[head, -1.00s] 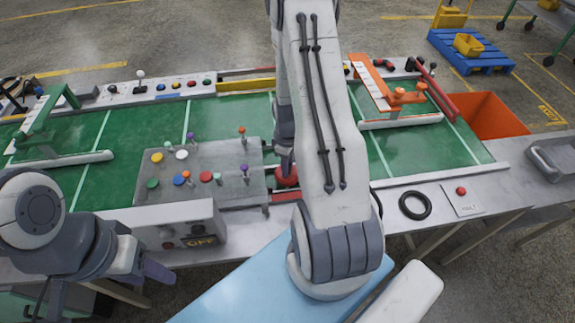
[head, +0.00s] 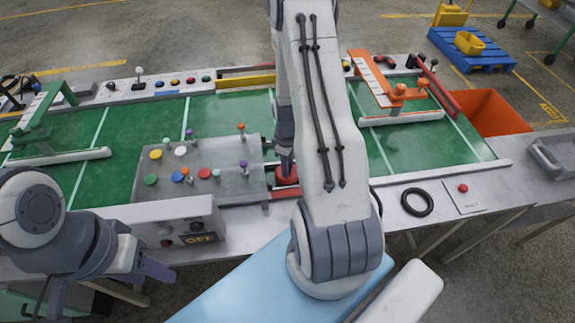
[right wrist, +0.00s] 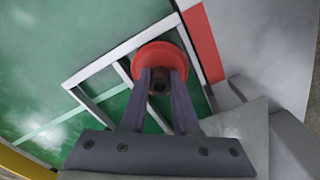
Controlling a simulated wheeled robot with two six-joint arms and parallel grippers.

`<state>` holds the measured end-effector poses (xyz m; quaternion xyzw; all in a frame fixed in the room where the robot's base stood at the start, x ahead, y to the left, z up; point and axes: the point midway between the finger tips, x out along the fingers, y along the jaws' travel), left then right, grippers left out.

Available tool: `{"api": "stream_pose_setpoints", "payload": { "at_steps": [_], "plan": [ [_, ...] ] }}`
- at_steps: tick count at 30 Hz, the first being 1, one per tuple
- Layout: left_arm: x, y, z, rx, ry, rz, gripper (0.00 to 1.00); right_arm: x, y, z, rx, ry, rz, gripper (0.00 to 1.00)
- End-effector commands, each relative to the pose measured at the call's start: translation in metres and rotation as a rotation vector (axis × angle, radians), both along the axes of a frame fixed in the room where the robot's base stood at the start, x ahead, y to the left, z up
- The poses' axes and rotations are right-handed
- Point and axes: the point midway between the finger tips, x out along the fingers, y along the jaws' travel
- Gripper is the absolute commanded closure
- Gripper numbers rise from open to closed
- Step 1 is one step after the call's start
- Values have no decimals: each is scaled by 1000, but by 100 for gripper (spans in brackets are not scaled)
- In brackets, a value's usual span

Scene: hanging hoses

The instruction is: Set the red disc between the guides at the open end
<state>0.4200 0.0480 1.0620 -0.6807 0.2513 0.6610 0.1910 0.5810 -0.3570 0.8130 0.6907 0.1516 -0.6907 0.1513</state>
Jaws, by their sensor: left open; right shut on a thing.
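The red disc (head: 287,174) is at the right end of the grey plate, partly hidden by my right arm. In the right wrist view the disc (right wrist: 153,53) is round, with a dark knob in its middle. My right gripper (right wrist: 160,84) is shut on that knob. Pale guide rails (right wrist: 102,66) over green show beside and under the disc, and the disc covers part of them. I cannot tell whether it rests between them or is held just above. My left gripper (head: 152,271) is open and empty at the lower left, in front of the bench, away from the disc.
The grey plate (head: 235,186) carries several coloured pegs and discs, left of the red disc. A red strip (right wrist: 203,42) lies close beside the disc. A control box (head: 187,235) reading OFF stands in front. A black ring (head: 416,213) lies to the right.

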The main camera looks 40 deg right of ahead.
Motion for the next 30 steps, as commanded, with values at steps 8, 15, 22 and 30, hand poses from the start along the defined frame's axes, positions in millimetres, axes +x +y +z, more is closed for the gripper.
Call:
{"api": "stream_pose_setpoints", "payload": {
  "at_steps": [8,15,22,30],
  "plan": [
    [0,0,-6,0,0,0,50,0,0,-8,0,0,0,100],
    [0,0,-5,0,0,0,50,0,0,-6,-1,0,0,36],
    [0,0,-5,0,0,0,50,1,0,-3,-1,-3,0,36],
    [0,0,-7,0,0,0,50,2,-1,42,-4,-7,0,36]
  ]
}}
